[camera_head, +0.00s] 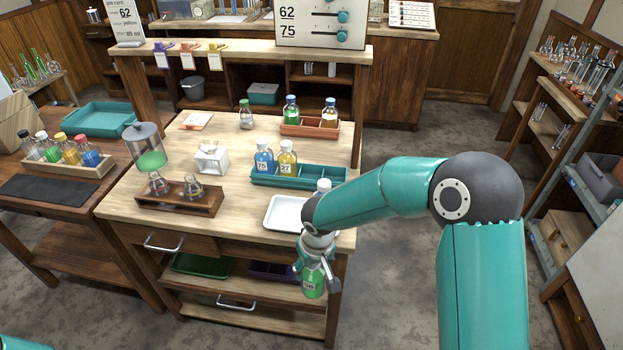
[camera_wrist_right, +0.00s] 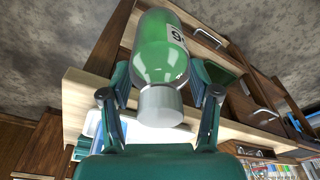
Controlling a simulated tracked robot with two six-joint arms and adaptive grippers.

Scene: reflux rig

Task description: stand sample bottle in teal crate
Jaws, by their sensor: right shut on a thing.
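My right gripper (camera_head: 316,268) is shut on a green sample bottle (camera_head: 313,283) with a numbered label, low in front of the table's right front corner. In the right wrist view the green bottle (camera_wrist_right: 160,50) shows its grey cap between the fingers (camera_wrist_right: 158,105). It hangs roughly upright, cap toward the gripper. The teal crate (camera_head: 290,184) stands on the table, behind and above the gripper. It holds a blue bottle (camera_head: 264,160) labelled 75 and a yellow bottle (camera_head: 287,158). Its right end is partly hidden by my arm. My left gripper is out of view.
A white-capped bottle (camera_head: 323,185) is half hidden behind my arm, by the crate's right end. A white tray (camera_head: 284,213) lies in front of the crate. A terracotta crate (camera_head: 309,129) with two bottles stands behind. A wooden rack with flasks (camera_head: 178,200) stands left.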

